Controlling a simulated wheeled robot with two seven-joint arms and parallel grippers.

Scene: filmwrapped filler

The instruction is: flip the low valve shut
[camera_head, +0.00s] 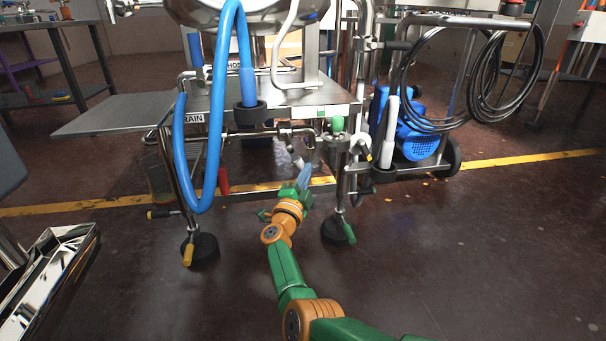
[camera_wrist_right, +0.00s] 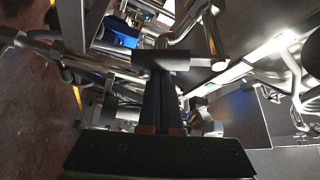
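The steel pipework under the steel stand carries a valve body (camera_head: 285,133). A pale lever (camera_head: 296,158) hangs tilted below it; I take this as the low valve, but its state is too small to tell. My right gripper (camera_head: 304,177) is just below and right of the lever, pointing up at it, with a small apparent gap. In the right wrist view its dark fingers (camera_wrist_right: 162,98) lie close together, with nothing clear between them. A grey metal bar (camera_wrist_right: 166,60) crosses at the fingertips; contact cannot be told. My left gripper is not seen.
A blue hose (camera_head: 183,150) hangs in a loop at the stand's left. Stand legs with black feet (camera_head: 335,231) flank my right arm. A cart with a blue machine (camera_head: 418,140) and coiled black hose is at right. Open floor lies at front right.

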